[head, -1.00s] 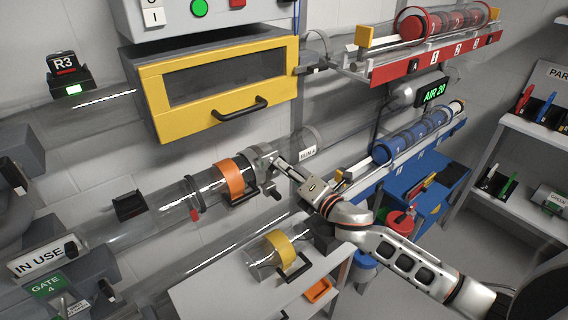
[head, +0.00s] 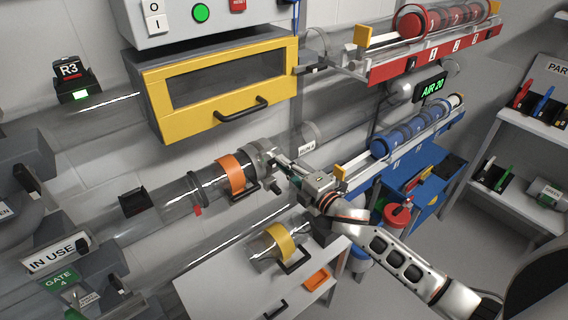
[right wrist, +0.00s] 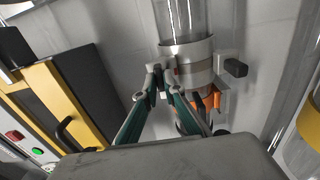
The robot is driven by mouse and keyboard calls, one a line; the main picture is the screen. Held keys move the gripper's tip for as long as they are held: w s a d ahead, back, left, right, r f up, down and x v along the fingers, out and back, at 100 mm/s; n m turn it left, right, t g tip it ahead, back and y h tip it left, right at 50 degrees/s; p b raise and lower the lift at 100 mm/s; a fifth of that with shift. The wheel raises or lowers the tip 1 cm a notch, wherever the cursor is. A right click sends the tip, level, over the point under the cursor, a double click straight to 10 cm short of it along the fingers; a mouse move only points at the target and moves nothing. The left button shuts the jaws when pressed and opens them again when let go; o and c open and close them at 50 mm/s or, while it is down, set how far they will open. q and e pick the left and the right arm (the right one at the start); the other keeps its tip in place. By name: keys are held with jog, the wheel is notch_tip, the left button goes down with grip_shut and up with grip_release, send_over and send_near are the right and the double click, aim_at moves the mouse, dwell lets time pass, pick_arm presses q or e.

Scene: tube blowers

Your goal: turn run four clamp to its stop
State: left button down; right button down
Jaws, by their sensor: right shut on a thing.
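The run four clamp is a grey metal band (head: 262,158) around the clear tube, beside the RUN 4 label (head: 307,147) in the head view. It also shows in the right wrist view as a metal band (right wrist: 188,54) with a small black knob (right wrist: 235,67) at its right. My right gripper (head: 277,163) is at the clamp's near side, shut on a small part of it. In the right wrist view its fingertips (right wrist: 161,74) meet at the band's left edge. My left gripper is not in view.
An orange band (head: 234,175) with a black handle sits on the tube left of the clamp. A yellow-framed box (head: 222,82) is above. A yellow-banded tube piece (head: 281,243) lies on the bench below. A blue rack (head: 417,143) with blue carriers is at right.

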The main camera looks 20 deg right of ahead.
jog(key=shift+f, duration=0.1)
jog(key=c, duration=2.1)
grip_release()
jog(key=shift+c, duration=0.2)
jog(key=shift+s, duration=0.15)
jog(key=v, duration=1.1)
jog(key=shift+s+d, duration=0.15)
jog(key=shift+s, duration=0.25)
jog(key=s+a+f+m+g+h, duration=0.1)
jog(key=s+f+m+g+h, duration=0.1)
jog(key=s+f+m, duration=0.6)
jog(key=s+a+f+m+g+h, duration=0.2)
jog(key=s+f+m+g, duration=0.2)
jog(key=s+f+m, duration=0.5)
jog(key=s+f, duration=0.3)
jog(key=f, duration=0.5)
jog(key=shift+m, duration=0.3)
